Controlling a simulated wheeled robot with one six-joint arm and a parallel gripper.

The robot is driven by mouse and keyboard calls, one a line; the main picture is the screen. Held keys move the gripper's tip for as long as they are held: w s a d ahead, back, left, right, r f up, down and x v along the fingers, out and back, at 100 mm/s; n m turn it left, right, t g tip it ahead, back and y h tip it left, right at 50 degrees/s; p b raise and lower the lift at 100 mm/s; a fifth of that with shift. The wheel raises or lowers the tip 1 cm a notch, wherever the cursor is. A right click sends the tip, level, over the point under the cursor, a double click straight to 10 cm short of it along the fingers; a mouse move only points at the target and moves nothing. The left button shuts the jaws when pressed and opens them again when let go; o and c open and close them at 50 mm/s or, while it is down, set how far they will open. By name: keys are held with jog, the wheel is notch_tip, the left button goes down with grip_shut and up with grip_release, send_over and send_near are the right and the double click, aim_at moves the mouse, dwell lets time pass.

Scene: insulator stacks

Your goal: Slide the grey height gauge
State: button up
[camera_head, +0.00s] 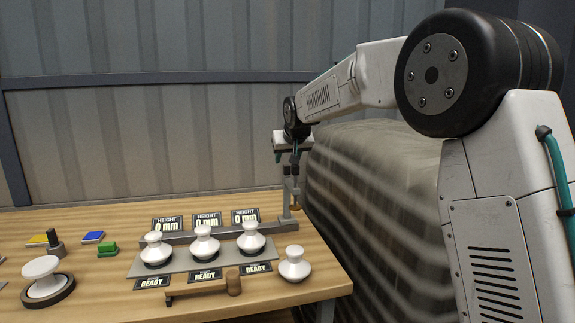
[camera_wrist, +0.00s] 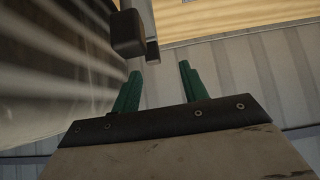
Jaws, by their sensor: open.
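The grey height gauge (camera_head: 287,196) is an upright post at the right end of a long grey rail (camera_head: 185,237), behind the insulator stacks. My gripper (camera_head: 287,159) is above the top of the gauge with its fingers pointing down. In the wrist view its two green fingers (camera_wrist: 159,69) are spread apart with nothing between them. A dark grey block (camera_wrist: 128,35) shows beyond the fingertips there, probably part of the gauge. I cannot tell whether the fingers touch it.
Three white insulators (camera_head: 204,243) stand on a grey plate (camera_head: 180,263), with signs reading 0 mm and READY. A loose white insulator (camera_head: 295,264) stands at right, a wooden-handled tool (camera_head: 233,281) in front. A large striped covered block (camera_head: 375,200) is right of the table.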

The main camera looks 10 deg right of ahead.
aim_at(288, 166)
jog(key=w+f, duration=0.2)
jog(key=w+d+f, duration=0.1)
jog(key=w+f, duration=0.1)
jog(key=w, duration=0.1)
jog(key=shift+d, duration=0.15)
jog(key=shift+w+f, duration=0.45)
jog(key=shift+f, duration=0.15)
grip_shut()
